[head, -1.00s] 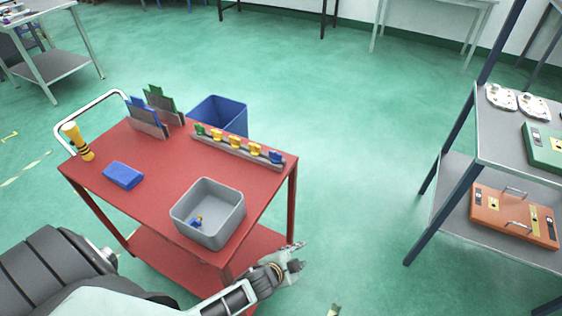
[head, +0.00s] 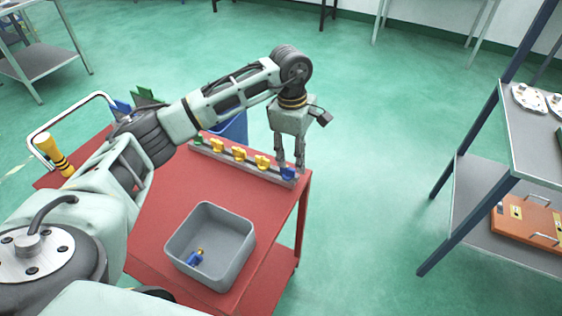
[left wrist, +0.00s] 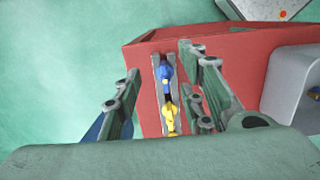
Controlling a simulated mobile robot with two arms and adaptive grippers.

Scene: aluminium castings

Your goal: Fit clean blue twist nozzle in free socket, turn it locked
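A blue twist nozzle (head: 288,174) stands at the right end of a grey rack strip (head: 226,160) on the red cart. Several yellow nozzles (head: 239,153) and a green one (head: 197,140) stand along the same strip. My left gripper (head: 290,163) points down at the strip's right end, just behind the blue nozzle in the head view. In the left wrist view the gripper (left wrist: 160,65) is open, with the blue nozzle (left wrist: 166,74) showing between its spread fingers, not gripped. A free socket cannot be made out. My right gripper is out of view.
A grey bin (head: 241,249) on the red cart (head: 160,222) holds small blue and yellow pieces (head: 196,258). A blue bin (head: 236,127) is behind the cart. A shelf (head: 530,140) with an orange plate (head: 526,225) stands at right.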

